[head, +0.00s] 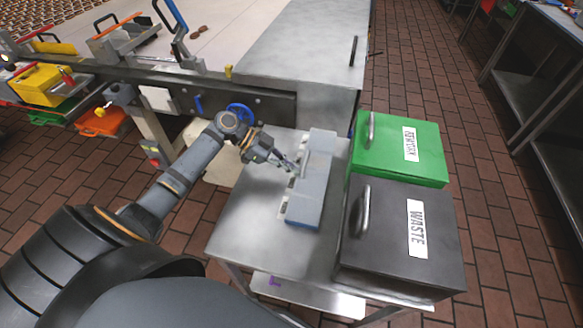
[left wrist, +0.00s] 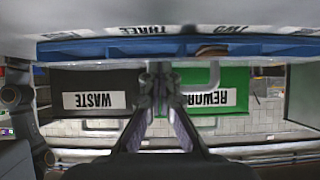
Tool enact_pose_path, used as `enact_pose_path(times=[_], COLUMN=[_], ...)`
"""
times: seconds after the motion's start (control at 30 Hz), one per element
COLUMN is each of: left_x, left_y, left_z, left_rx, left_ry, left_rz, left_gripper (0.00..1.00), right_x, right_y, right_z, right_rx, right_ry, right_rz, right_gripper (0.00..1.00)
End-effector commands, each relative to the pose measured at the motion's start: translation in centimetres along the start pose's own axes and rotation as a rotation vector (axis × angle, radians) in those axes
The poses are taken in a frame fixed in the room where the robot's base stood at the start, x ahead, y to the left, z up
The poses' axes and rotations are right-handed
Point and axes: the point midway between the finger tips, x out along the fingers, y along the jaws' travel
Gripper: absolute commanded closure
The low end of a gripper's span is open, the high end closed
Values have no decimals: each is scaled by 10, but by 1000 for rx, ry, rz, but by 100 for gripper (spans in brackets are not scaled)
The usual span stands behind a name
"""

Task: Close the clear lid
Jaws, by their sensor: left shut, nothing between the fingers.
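A long, pale blue-grey box (head: 309,208) lies on the metal side table. A pale, see-through surface, seemingly the clear lid (head: 321,145), shows on it; the head view does not make its angle clear. My left gripper (head: 295,170) is shut and empty at the box's left side, by the middle of its length. I cannot tell whether it touches the lid. In the left wrist view, the gripper fingers (left wrist: 160,72) point at a blue tray edge (left wrist: 110,49) with upside-down labels THREE and TWO. A brown round thing (left wrist: 212,50) shows there. My right gripper is out of view.
A green REWORK box (head: 395,140) and a dark WASTE box (head: 390,235) with metal handles stand right of the long box. The metal table (head: 245,225) is clear at its front left. A conveyor frame (head: 270,98) runs behind my left arm.

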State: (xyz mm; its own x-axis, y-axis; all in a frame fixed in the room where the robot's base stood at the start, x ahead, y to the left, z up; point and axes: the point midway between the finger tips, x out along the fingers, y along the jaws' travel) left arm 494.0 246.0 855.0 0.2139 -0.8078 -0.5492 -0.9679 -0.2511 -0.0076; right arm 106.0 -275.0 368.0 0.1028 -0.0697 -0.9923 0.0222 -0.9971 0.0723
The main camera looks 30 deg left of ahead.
Motion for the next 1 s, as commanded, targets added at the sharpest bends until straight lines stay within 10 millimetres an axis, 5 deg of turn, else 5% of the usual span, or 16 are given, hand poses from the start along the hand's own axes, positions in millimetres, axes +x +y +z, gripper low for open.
enact_pose_path(times=[0.57,1.0], left_x=[-3,-100], left_y=[4,2], left_z=[11,3], left_rx=[-13,-2], left_ry=[-16,-11], left_rz=[9,1], left_gripper=[100,100], right_x=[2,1], right_y=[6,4], right_z=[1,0], right_rx=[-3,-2], right_ry=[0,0], right_rz=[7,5], right_gripper=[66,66])
